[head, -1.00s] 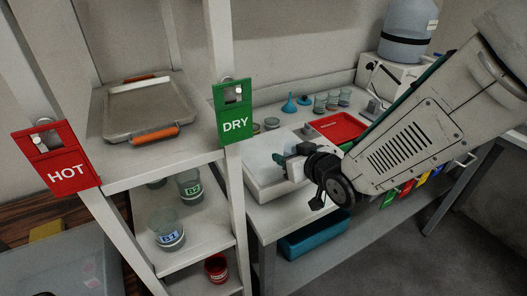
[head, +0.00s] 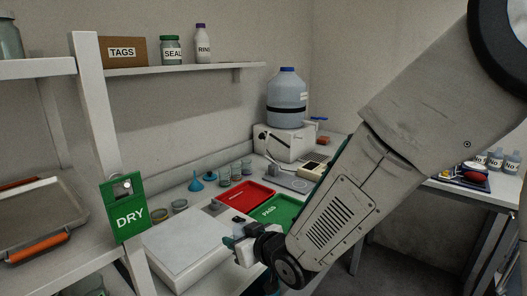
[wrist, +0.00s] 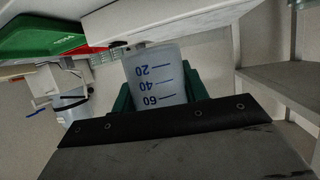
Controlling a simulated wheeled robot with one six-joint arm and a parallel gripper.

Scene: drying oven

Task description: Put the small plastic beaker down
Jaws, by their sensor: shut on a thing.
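The small plastic beaker (wrist: 157,78) is translucent, with blue marks reading 20, 40 and 60. In the wrist view it sits between the green fingers of my gripper (wrist: 160,98), which is shut on it. The marks appear inverted in that view. In the head view my gripper (head: 240,243) is by the front right edge of the white flat-topped box on the bench. The beaker is hard to make out there, and its base is not clear.
A red tray (head: 238,197) and a green PASS tray (head: 285,208) lie on the bench behind my gripper. The white box (head: 180,243) stands to the left. The rack post with a DRY tag (head: 125,212) is at left.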

